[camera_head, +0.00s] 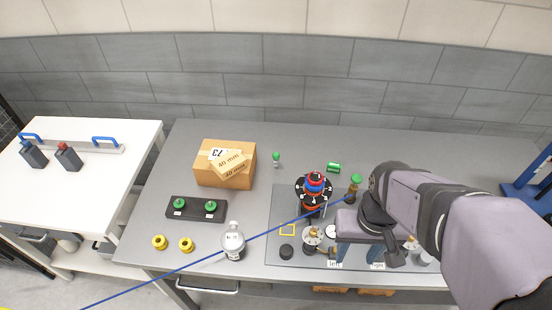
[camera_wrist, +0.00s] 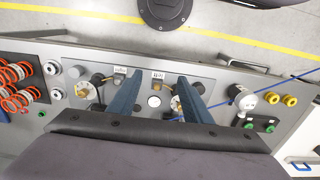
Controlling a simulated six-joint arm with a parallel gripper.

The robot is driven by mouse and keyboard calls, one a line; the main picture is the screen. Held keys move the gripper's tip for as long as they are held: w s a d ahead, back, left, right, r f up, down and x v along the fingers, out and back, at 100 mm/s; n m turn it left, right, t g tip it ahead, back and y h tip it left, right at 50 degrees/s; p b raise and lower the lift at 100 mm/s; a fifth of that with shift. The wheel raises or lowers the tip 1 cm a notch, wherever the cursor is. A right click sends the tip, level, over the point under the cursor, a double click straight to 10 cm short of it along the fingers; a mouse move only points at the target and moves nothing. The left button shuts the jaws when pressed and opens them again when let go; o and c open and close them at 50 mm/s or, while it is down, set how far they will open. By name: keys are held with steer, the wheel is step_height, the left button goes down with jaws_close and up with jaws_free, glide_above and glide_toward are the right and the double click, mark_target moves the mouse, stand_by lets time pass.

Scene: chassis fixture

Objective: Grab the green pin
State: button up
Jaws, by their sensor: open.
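Several things have green tops, and I cannot tell which one is the green pin. Two green knobs (camera_head: 179,204) (camera_head: 210,206) sit in a black block at the left, also visible in the wrist view (camera_wrist: 270,128). A green-topped brass piece (camera_head: 355,181) stands close to my arm. My gripper (camera_wrist: 160,76) is open with nothing between its blue fingers. In the head view my gripper (camera_head: 360,256) is over the front of the grey plate, away from these green pieces.
A cardboard box (camera_head: 211,173) stands at the back left. A silver weight (camera_head: 233,242) and yellow rings (camera_head: 186,245) are at the front left. A blue line crosses the head view. The back of the table is mostly clear.

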step_height(320, 180, up, 2)
steer(key=n+t+y+b, duration=0.2)
steer(key=t+b, duration=0.2)
steer(key=t, duration=0.8)
glide_above(276, 160)
steer(key=s, duration=0.1)
step_height(276, 160, down, 16)
steer(key=f+b, duration=0.1)
steer(key=f, duration=0.1)
steer(key=f+b, duration=0.1)
steer(key=f, duration=0.1)
steer(key=shift+s+d+f, duration=0.1)
steer(key=shift+d+f, duration=0.1)
steer(key=shift+b+x, duration=0.8)
steer(key=shift+x, duration=0.15)
steer(key=shift+w+f, duration=0.25)
steer(key=shift+w, duration=0.05)
steer(key=shift+w+a, duration=0.1)
steer(key=shift+w, duration=0.1)
